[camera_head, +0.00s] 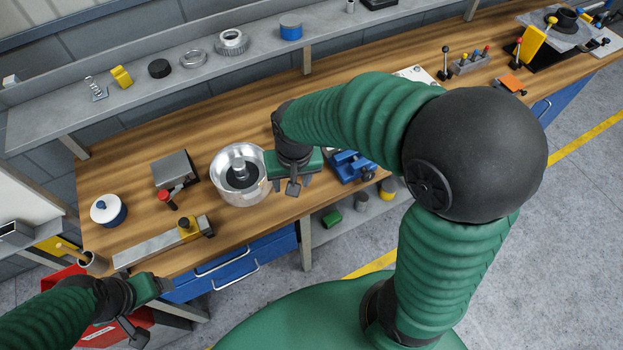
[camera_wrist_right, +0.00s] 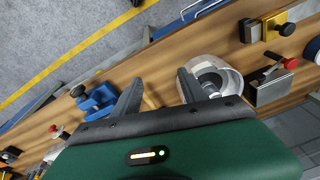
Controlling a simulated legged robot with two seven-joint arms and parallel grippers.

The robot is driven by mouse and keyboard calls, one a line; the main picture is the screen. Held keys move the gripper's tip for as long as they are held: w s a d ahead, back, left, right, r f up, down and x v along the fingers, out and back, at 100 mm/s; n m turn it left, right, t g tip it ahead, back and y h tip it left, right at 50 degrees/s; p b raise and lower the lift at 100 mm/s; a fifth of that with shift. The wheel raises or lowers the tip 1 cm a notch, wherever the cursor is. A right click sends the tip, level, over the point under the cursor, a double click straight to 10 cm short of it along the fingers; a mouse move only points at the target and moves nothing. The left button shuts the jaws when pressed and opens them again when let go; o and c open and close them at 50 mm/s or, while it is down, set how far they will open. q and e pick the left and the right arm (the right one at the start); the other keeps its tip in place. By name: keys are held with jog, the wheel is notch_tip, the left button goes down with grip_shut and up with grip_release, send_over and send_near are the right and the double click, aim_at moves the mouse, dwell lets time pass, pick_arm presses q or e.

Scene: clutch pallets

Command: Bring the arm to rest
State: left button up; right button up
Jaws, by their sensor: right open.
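My right gripper (camera_head: 292,185) hangs above the wooden bench, just right of a round silver pot (camera_head: 226,188). In the right wrist view its two dark fingers (camera_wrist_right: 158,88) stand wide apart with nothing between them. The pot (camera_wrist_right: 232,78) lies beyond the right finger there, with a dark and metal part inside it. The gripper looks apart from the pot.
A blue vise-like fixture (camera_head: 350,166) stands right of my right gripper. Left of the pot are a grey block (camera_head: 175,170), a metal bar (camera_head: 150,246) and a white-lidded blue pot (camera_head: 108,210). A shelf (camera_head: 130,110) with small parts runs behind. Grey floor (camera_head: 575,230) is clear at right.

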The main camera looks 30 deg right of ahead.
jog(key=s+f+n, duration=0.3)
jog(key=s, duration=0.3)
jog(key=shift+d+n+t, duration=0.25)
jog(key=shift+n+t, duration=0.05)
jog(key=shift+t, duration=0.1)
jog(key=shift+s, duration=0.1)
jog(key=shift+d+f, duration=0.1)
jog(key=shift+d, duration=0.05)
dwell(0.4)
